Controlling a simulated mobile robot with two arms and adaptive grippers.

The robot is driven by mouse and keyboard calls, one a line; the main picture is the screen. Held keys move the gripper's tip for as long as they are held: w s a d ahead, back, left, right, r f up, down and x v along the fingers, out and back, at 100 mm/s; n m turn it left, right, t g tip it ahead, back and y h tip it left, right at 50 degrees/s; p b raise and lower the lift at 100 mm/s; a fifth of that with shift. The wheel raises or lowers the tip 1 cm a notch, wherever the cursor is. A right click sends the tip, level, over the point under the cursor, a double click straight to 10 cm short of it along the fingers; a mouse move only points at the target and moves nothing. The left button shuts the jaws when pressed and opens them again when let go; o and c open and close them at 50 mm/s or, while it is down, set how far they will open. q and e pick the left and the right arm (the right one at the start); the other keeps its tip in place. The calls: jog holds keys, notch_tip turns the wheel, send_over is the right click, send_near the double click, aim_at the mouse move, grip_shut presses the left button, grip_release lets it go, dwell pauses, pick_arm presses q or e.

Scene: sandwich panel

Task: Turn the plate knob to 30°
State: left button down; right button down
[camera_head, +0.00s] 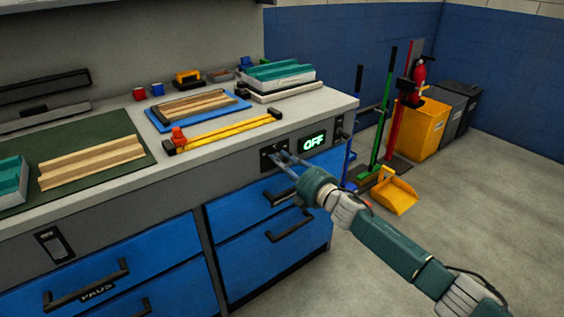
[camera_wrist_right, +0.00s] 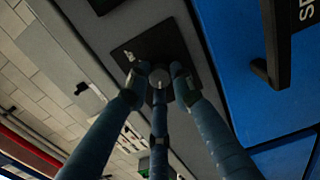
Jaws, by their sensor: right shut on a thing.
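The plate knob (camera_wrist_right: 158,76) is a small round grey knob with a light mark, on a dark square plate (camera_wrist_right: 128,52) on the grey front panel of the bench. In the head view that dark plate (camera_head: 267,150) sits left of a lit green display (camera_head: 314,142) reading "OFF". My right gripper (camera_head: 283,158) reaches the knob from the front right. In the right wrist view its fingers (camera_wrist_right: 160,80) are closed around the knob, hiding part of it. My left gripper is not in view.
Blue drawers with black handles (camera_head: 289,226) lie just below the panel. A yellow clamp (camera_head: 225,132) and a blue board with wood strips (camera_head: 160,122) lie on the worktop above. A yellow dustpan (camera_head: 394,194) and brooms stand right of the bench. Open floor lies in front.

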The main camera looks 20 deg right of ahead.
jog(key=shift+d+f, duration=0.15)
jog(key=shift+f, duration=0.05)
jog(key=c, duration=1.5)
grip_release()
jog(key=v, duration=1.2)
jog(key=shift+r, duration=0.15)
